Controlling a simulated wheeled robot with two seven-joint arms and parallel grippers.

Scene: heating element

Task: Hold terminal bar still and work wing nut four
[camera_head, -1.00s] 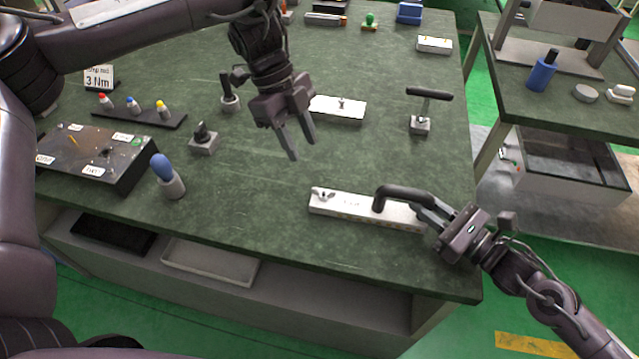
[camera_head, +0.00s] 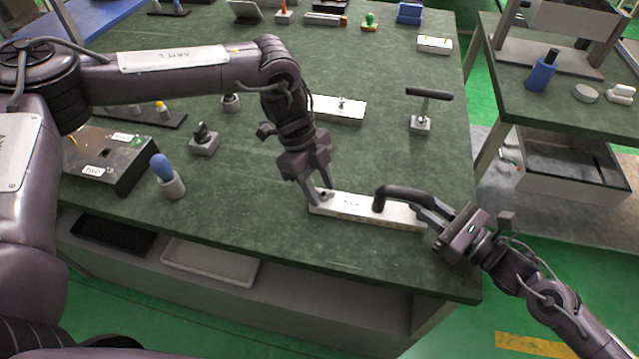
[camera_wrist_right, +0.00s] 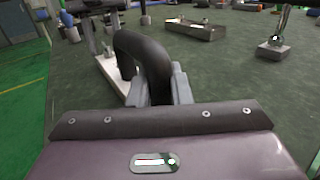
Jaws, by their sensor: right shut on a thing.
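The terminal bar (camera_head: 350,207) is a long pale bar lying near the front edge of the green bench, with a black arched handle (camera_head: 402,193) at its right part. My right gripper (camera_head: 424,208) is shut on that handle; the right wrist view also shows the handle (camera_wrist_right: 146,52) between the fingers. My left gripper (camera_head: 318,199) is pointed down at the bar's left end, its fingers apart on either side of the spot where the wing nut sits. The wing nut (camera_head: 325,193) is mostly hidden by the fingers, and contact cannot be told.
A blue-topped holder (camera_head: 168,178) and a dark box (camera_head: 110,158) stand to the left. A second pale bar (camera_head: 340,108) lies behind my left gripper, and a T-handled tool (camera_head: 421,110) stands at the right. Bench between these is clear.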

